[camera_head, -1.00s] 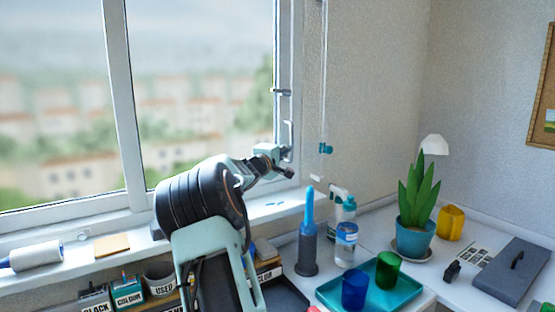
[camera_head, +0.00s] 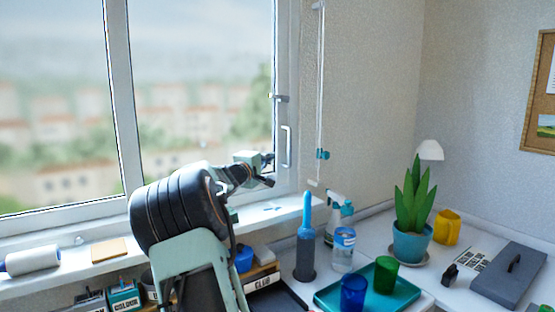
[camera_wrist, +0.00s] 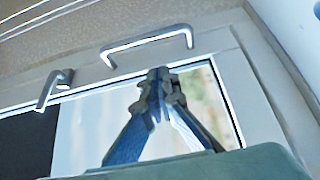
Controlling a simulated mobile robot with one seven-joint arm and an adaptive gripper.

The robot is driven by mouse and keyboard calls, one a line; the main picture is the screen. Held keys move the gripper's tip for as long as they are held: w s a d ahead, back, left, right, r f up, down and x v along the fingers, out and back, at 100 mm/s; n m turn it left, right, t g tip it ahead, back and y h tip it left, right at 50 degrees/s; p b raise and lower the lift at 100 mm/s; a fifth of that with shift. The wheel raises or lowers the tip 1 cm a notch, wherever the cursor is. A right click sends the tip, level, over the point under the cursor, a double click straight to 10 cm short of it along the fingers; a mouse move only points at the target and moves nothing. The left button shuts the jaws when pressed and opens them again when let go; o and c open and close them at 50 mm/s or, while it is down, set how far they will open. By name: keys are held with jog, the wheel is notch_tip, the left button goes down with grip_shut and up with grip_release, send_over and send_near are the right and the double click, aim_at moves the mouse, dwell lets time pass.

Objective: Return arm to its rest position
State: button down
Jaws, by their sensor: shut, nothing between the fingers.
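My gripper (camera_head: 267,170) is at the end of my raised arm, in front of the right part of the window and a little above the sill. In the wrist view its two fingers (camera_wrist: 158,78) meet at the tips, shut and empty. Behind them are the window frame, a bar-shaped handle (camera_wrist: 148,42) and a smaller lever handle (camera_wrist: 52,90). My gripper appears apart from them, though the depth is hard to judge. The head view shows the window handle (camera_head: 286,146) just right of my gripper.
The sill (camera_head: 285,212) below holds a white roller (camera_head: 33,258). To the right are a blue-handled brush (camera_head: 305,240), a spray bottle (camera_head: 338,213), a water bottle (camera_head: 343,250), a teal tray (camera_head: 330,298) with cups and a potted plant (camera_head: 411,240). Air above the desk is clear.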

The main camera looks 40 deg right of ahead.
jog(key=v, duration=0.7)
jog(key=shift+s+a+b, duration=0.2)
jog(key=shift+s+b, duration=0.05)
jog(key=shift+b, duration=0.15)
